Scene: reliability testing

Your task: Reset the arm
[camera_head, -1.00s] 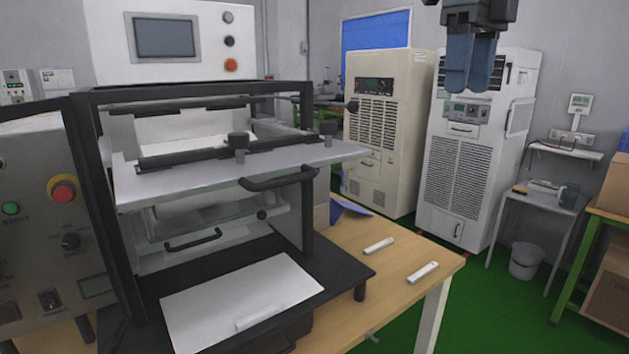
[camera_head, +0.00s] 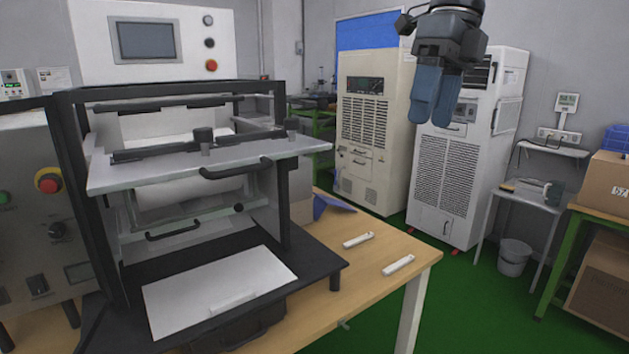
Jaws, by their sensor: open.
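My gripper (camera_head: 434,98) hangs from the top of the head view, right of centre, with its blue fingers pointing down. It is open and nothing shows between its fingers. It appears in front of the white and beige cabinets, up and to the right of the test machine (camera_head: 190,166) and well clear of the table. The upper part of my arm is cut off by the top edge of the picture.
A wooden table (camera_head: 375,285) holds the machine, with its white plate (camera_head: 200,300) in front. Two small white bars (camera_head: 358,240) (camera_head: 398,265) lie on the table. A beige cabinet (camera_head: 370,130) and white cabinet (camera_head: 445,180) stand behind. Boxes (camera_head: 600,185) are at right. Green floor (camera_head: 470,300) is open.

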